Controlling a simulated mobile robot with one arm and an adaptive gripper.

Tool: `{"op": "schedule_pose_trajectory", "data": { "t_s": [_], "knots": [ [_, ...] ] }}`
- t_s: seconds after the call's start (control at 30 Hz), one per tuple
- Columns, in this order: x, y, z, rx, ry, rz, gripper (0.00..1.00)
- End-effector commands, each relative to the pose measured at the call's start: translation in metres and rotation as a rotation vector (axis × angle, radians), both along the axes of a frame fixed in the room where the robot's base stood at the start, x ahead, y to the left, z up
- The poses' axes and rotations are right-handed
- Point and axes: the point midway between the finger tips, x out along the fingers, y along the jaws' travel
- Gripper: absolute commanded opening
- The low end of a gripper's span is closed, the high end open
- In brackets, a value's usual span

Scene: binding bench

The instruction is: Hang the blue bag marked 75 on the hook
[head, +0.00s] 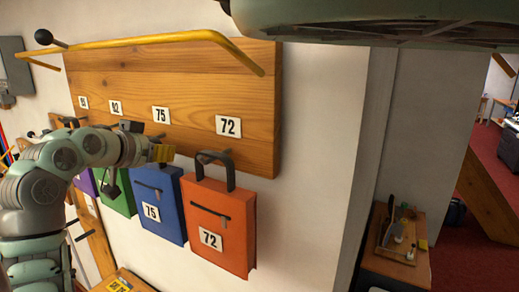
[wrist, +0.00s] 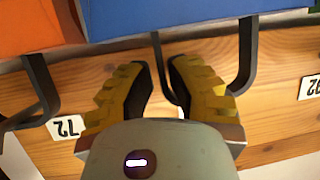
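The blue bag marked 75 (head: 158,203) is upright against the wall, below the 75 label (head: 161,115), between a green and an orange bag. In the wrist view its blue body (wrist: 190,14) is at the top and its dark handle (wrist: 246,58) reaches down behind my fingers. My gripper (head: 162,153) is at the handle's height. In the wrist view my gripper (wrist: 160,85) has its yellow fingers apart, with one side of the handle showing in the gap. The hook at 75 is hidden behind my gripper, so I cannot tell whether the handle is on it.
The orange bag marked 72 (head: 220,226) hangs close on the right, the green bag (head: 116,194) on the left. The wooden board (head: 190,80) carries number labels, and a yellow rail (head: 150,39) juts out above it. A small side table (head: 400,262) stands at lower right.

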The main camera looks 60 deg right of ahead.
Motion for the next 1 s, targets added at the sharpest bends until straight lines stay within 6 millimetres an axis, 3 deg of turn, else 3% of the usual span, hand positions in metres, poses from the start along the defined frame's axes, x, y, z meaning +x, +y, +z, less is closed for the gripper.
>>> {"op": "schedule_pose_trajectory", "data": {
  "t_s": [0.23,0.57,0.73,1.0],
  "knots": [
    [0.001,0.0,0.0,0.0,0.0,0.002,0.39],
    [0.001,0.004,0.0,0.001,0.001,0.004,0.39],
    [-0.002,0.022,0.007,0.001,0.003,0.007,0.39],
    [-0.011,0.067,0.027,-0.001,-0.001,0.007,0.39]
  ]
}}
